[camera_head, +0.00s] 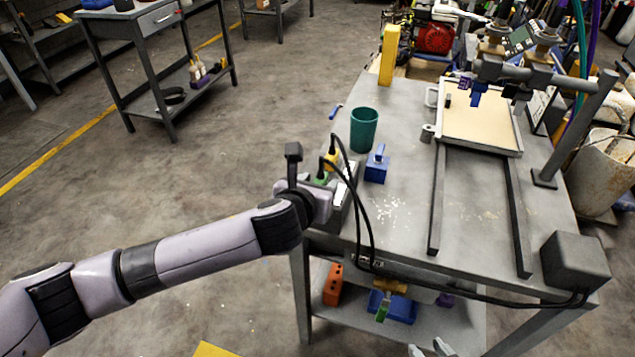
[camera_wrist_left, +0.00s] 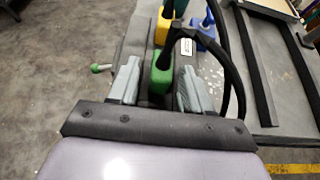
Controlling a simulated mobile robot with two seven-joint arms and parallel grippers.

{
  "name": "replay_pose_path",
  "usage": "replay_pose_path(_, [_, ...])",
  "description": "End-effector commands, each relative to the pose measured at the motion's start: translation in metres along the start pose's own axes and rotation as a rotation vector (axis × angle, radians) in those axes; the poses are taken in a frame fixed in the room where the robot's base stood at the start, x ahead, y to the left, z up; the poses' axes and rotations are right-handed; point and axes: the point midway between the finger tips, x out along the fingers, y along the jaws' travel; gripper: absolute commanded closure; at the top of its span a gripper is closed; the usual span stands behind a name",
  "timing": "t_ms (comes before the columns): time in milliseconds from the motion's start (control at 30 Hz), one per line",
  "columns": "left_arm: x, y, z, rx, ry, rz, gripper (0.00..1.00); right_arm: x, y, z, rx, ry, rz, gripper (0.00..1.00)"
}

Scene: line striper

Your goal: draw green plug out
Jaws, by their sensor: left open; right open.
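The green plug (camera_head: 321,179) sits on a dark socket block at the left edge of the workbench (camera_head: 400,197), with a black cable rising from it. A yellow plug (camera_head: 331,158) stands just behind it. My left gripper (camera_head: 325,190) is at the green plug. In the left wrist view the open fingers (camera_wrist_left: 159,72) stand on either side of the green plug (camera_wrist_left: 162,80), with the yellow plug (camera_wrist_left: 163,27) beyond. Whether a finger touches the plug I cannot tell. Two pale tips of my right gripper (camera_head: 430,349) show apart at the bottom edge, away from the plug.
Black cables loop over the bench front to a dark box (camera_head: 575,262). A teal cup (camera_head: 364,130) and a blue block (camera_head: 377,167) stand near the plugs. Two dark rails (camera_head: 437,205) lead to a framed board (camera_head: 480,121). The shelf below holds an orange block (camera_head: 333,284).

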Motion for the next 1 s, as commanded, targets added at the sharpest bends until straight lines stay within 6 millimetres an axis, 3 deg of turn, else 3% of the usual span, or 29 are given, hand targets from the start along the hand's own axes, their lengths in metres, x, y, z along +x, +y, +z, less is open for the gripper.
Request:
replay_pose_path(67, [0.0001,-0.0003,-0.0004,0.0,0.0,0.0,0.51,0.0001,0.0,0.0003,0.0,0.0,0.0,0.57])
replay_pose_path(200, [0.0,-0.0003,-0.0004,-0.001,0.0,0.0,0.93,0.0001,0.0,0.0004,0.0,0.0,0.0,0.57])
replay_pose_path(233, [0.0,-0.0003,-0.0004,-0.001,0.0,0.0,1.0,0.0001,0.0,0.0004,0.0,0.0,0.0,0.57])
replay_pose_path(1000, [-0.0035,0.0005,0.0086,-0.001,-0.004,0.001,1.0,-0.0064,-0.0001,-0.0079,0.0,-0.001,0.0,0.57])
